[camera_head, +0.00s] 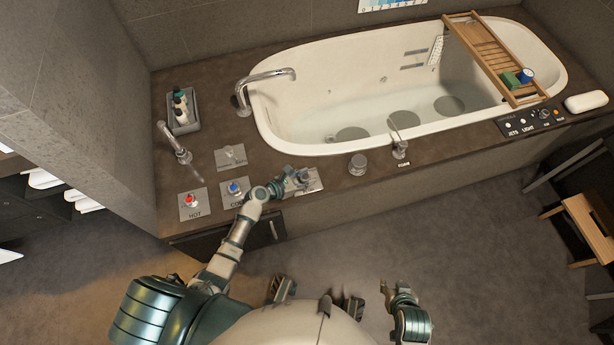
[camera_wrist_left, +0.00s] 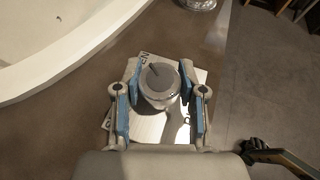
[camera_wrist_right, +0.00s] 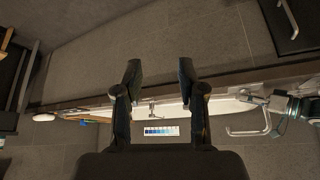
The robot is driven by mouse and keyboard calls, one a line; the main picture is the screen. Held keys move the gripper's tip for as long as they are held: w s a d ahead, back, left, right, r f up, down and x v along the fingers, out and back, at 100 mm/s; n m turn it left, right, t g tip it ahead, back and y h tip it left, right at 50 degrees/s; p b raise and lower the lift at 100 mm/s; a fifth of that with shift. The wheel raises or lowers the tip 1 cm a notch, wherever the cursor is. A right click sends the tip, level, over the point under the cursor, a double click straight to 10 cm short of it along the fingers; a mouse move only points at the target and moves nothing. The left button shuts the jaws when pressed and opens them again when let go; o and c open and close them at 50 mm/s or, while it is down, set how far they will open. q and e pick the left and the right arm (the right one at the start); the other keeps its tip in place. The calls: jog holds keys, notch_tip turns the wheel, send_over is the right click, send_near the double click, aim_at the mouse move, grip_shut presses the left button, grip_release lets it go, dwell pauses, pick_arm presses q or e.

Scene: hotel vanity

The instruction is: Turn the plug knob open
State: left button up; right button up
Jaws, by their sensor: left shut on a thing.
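The plug knob (camera_wrist_left: 158,80) is a round grey knob with a dark pointer line, on a pale metal plate (camera_wrist_left: 165,128) whose lettering is partly covered. In the left wrist view it sits between the two blue-padded fingers of my left gripper (camera_wrist_left: 160,92), which is shut on it. In the head view my left gripper (camera_head: 298,181) is over the plate at the deck's front edge and hides most of the knob. My right gripper (camera_head: 398,292) is open and empty, low in front of my body; its parted fingers show in the right wrist view (camera_wrist_right: 160,85).
The hot knob (camera_head: 190,200) and cold knob (camera_head: 234,188) are left of my left gripper. A round fitting (camera_head: 357,164) and a lever (camera_head: 400,148) stand to its right. The white bathtub (camera_head: 330,140) lies behind, with a wooden tray (camera_head: 490,58) across it.

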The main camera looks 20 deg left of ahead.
pick_arm(q)
jog(key=m+g+h+b, duration=0.1)
jog(key=m+g+h, duration=0.1)
jog(key=m+g+h+b, duration=0.1)
jog(key=m+g, duration=0.1)
jog(key=shift+a+f+m+h, duration=0.2)
jog(key=shift+m+h, duration=0.1)
jog(key=shift+h, duration=0.1)
jog(key=m+g+b, duration=0.1)
jog(key=m+g, duration=0.1)
jog(key=m+g+h+b, duration=0.1)
jog(key=m+g, duration=0.1)
jog(key=g, duration=0.1)
jog(key=shift+d+r+m+h+b, duration=0.15)
jog(key=shift+m+h+b, duration=0.15)
jog(key=shift+b, duration=0.05)
jog(key=shift+r+m+g, duration=0.1)
jog(key=shift+m+g, duration=0.2)
jog(key=shift+g, duration=0.1)
pick_arm(e)
jog(key=w+a+r+t+y, duration=0.3)
jog(key=w+a+r+t, duration=0.2)
jog(key=w+r+t, duration=0.5)
jog(key=shift+w+r+t, duration=0.2)
jog(key=shift+w+t, duration=0.2)
jog(key=shift+w, duration=0.45)
jog(key=shift+a, duration=0.1)
pick_arm(q)
jog(key=shift+w, duration=0.1)
